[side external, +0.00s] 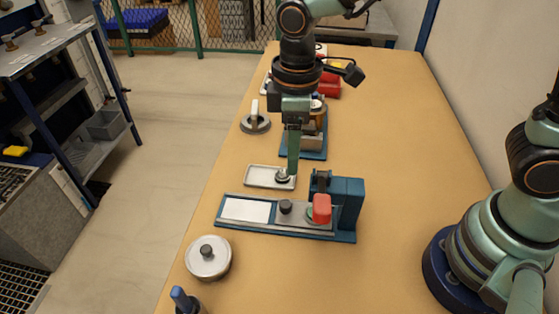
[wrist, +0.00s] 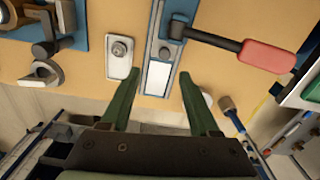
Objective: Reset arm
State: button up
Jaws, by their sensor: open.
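My gripper (side external: 292,172) points down over the table in the side view, beside a small white tray (side external: 252,177) with a round metal piece (side external: 282,177) in it. From this angle I cannot tell its height above the tray. In the wrist view my gripper (wrist: 158,80) has its two green fingers wide apart with nothing between them. The blue test fixture (side external: 348,203) stands nearer the camera, with a white plate (side external: 246,210), a black knob (side external: 285,206) and a red-handled lever (side external: 321,208). In the wrist view the lever's red handle (wrist: 268,56) points right.
A round metal lid (side external: 208,260) and a blue-topped tool (side external: 183,300) lie at the near left table edge. Behind my gripper are a blue-based device (side external: 312,155), a grey round base (side external: 255,125) and a red bin (side external: 330,86). The table's right side is largely clear.

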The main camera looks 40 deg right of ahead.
jog(key=s+d+r+m+t, duration=0.1)
jog(key=d+r+m, duration=0.3)
jog(key=d, duration=0.5)
jog(key=s+d+r+m+t, duration=0.2)
jog(key=d+r+m+t, duration=0.2)
jog(key=d, duration=0.5)
jog(key=shift+s+r+m, duration=0.25)
jog(key=shift+r+m, duration=0.25)
jog(key=shift+m, duration=0.6)
